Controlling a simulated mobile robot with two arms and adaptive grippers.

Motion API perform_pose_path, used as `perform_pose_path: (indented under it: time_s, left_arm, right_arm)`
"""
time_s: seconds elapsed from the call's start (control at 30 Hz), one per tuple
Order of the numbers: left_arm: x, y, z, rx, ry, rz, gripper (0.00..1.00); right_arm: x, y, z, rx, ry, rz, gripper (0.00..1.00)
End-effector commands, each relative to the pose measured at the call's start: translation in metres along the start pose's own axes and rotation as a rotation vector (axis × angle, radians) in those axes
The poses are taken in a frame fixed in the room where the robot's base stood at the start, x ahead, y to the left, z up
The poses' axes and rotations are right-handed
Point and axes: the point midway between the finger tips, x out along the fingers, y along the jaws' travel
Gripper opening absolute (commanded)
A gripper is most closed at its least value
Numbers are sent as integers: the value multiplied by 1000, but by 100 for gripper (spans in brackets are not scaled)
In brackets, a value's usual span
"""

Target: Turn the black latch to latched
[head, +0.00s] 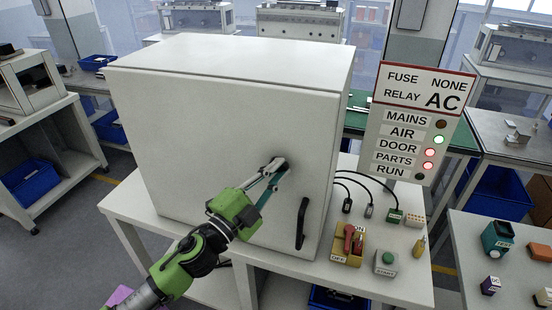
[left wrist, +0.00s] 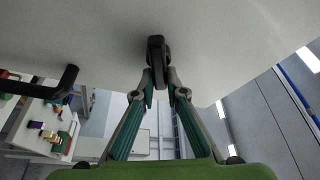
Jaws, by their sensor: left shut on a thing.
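The white cabinet (head: 205,120) stands on a white table with its front door closed or nearly so. The black latch (head: 284,163) is on the door's right part and is mostly covered by my gripper. My left gripper (head: 272,174) is at the latch, its fingers shut on it. In the left wrist view the latch (left wrist: 156,48) sits between the two fingertips (left wrist: 158,84), its bar running up and down in the picture. The exact latch angle is hard to tell in the head view. My right gripper is not in view.
A black door handle (head: 302,222) stands out below and right of the latch. A sign (head: 420,115) shows AIR lit green, DOOR and PARTS lit red. A yellow box with a red switch (head: 350,242), a green button box (head: 386,262) and cabled connectors (head: 394,215) lie right of the cabinet.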

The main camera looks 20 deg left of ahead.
Motion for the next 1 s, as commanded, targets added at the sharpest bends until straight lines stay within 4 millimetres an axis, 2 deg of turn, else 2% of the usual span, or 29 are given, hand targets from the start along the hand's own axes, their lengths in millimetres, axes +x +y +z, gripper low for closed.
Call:
perform_pose_path:
  time_s: [0.03,0.3,0.6,1.0]
  left_arm:
    - [0,-3,1,43,-8,25,0]
    - [0,2,2,254,-7,111,0]
    - [-1,6,4,408,-7,173,0]
    - [-1,8,5,469,-8,196,0]
  right_arm:
    - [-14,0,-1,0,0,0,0]
    - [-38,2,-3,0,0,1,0]
    - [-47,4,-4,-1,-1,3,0]
    - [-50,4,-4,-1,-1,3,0]
